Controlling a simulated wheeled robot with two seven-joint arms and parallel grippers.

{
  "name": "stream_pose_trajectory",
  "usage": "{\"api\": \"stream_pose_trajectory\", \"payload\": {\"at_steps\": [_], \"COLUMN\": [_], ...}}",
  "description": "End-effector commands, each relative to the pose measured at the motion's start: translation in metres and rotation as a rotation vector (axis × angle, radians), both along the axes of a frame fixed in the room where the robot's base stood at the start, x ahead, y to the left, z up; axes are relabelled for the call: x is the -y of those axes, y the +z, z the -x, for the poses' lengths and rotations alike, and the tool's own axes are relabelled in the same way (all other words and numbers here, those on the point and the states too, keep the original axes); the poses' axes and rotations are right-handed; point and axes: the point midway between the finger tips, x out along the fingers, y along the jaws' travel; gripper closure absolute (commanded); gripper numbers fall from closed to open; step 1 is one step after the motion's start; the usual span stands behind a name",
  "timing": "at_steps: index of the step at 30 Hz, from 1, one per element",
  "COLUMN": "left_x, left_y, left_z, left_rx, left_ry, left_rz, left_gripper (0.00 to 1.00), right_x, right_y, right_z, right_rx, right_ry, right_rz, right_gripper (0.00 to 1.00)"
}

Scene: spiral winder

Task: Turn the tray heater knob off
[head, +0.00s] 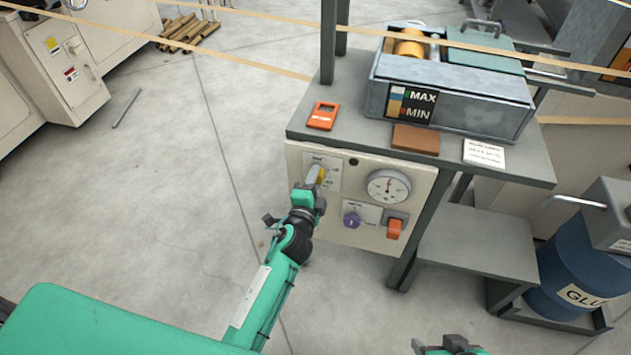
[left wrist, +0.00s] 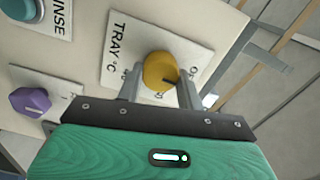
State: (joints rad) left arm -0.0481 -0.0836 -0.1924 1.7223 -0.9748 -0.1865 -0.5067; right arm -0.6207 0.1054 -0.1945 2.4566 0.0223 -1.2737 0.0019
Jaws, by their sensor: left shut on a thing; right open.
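The yellow tray heater knob (left wrist: 160,70) sits on a white plate marked "TRAY °C" (left wrist: 118,45) on the control panel. In the head view the knob (head: 317,174) is at the panel's upper left, partly hidden by my gripper. My left gripper (head: 310,187) is shut on the knob; in the left wrist view its two fingers (left wrist: 158,92) stand on either side of it. A dark pointer mark shows on the knob's lower right; the setting it points to is unclear. My right gripper (head: 447,346) is open at the bottom edge, partly cut off and away from the panel.
The panel also carries a round gauge (head: 388,187), a purple knob (head: 351,220) and an orange switch (head: 394,229). Above, the grey bench (head: 350,131) holds a metal glue tray (head: 455,95) and an orange device (head: 322,115). A blue glue drum (head: 575,265) stands at right.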

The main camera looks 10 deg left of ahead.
Motion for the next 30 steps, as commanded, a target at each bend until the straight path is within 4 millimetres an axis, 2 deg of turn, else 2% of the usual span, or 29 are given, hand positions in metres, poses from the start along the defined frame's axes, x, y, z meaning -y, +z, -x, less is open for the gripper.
{"api": "stream_pose_trajectory", "payload": {"at_steps": [9,22,23,25,26,30], "left_x": [-0.0003,-0.0002,-0.0002,-0.0002,-0.0002,-0.0002], "left_y": [-0.0004,-0.0004,-0.0004,-0.0004,-0.0004,-0.0001], "left_z": [0.0002,0.0002,0.0002,0.0002,0.0002,0.0001], "left_rx": [-0.004,-0.004,-0.004,-0.004,-0.004,-0.004], "left_ry": [0.001,0.001,0.001,0.001,0.001,0.0], "left_rz": [0.08,0.09,0.089,0.089,0.089,0.088], "left_gripper": [0.86,0.86,0.59,0.45,0.41,0.41], "right_x": [-0.0011,-0.0013,-0.0013,-0.0014,-0.0014,-0.0015], "right_y": [-0.0008,-0.0009,-0.0009,-0.0009,-0.0009,-0.0008], "right_z": [-0.0009,-0.001,-0.001,-0.001,-0.001,-0.001], "right_rx": [0.006,0.006,0.006,0.006,0.006,0.007], "right_ry": [0.001,0.002,0.002,0.002,0.002,0.002], "right_rz": [-0.003,-0.004,-0.004,-0.004,-0.004,-0.004], "right_gripper": [0.44,0.44,0.44,0.44,0.44,0.44]}}
